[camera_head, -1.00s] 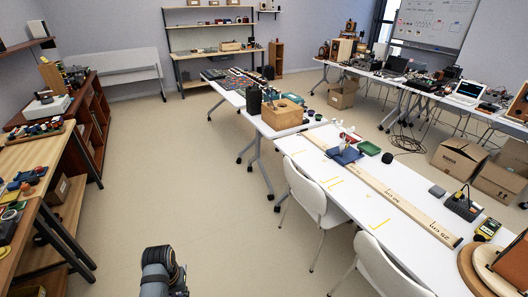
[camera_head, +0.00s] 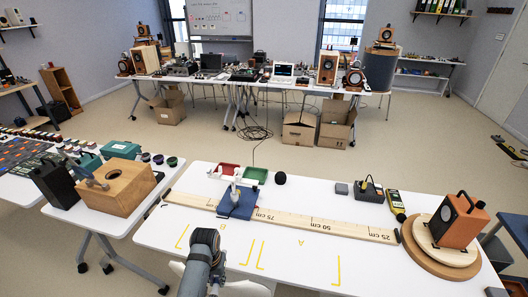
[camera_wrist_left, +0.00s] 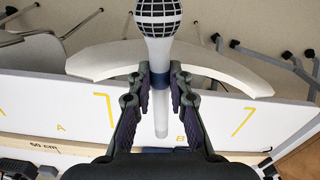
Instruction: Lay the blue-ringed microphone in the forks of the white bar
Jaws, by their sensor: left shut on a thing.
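The microphone (camera_wrist_left: 158,50) has a black grid head, a white body and a blue ring. In the left wrist view my left gripper (camera_wrist_left: 160,76) is shut on it around the ring, head towards the top of the picture. In the head view my left arm comes in at the bottom, before the long white table's near edge; the microphone cannot be made out there. A small white fitting (camera_head: 236,178) stands by a dark blue block (camera_head: 238,205) on that table; it may be the forked bar, but its forks are too small to tell. My right gripper is out of view.
A wooden ruler board (camera_head: 285,219) runs along the white table (camera_head: 300,257). Red and green trays (camera_head: 255,175) and a black ball (camera_head: 280,178) lie behind the blue block. A speaker (camera_head: 459,221) stands on a round board at right.

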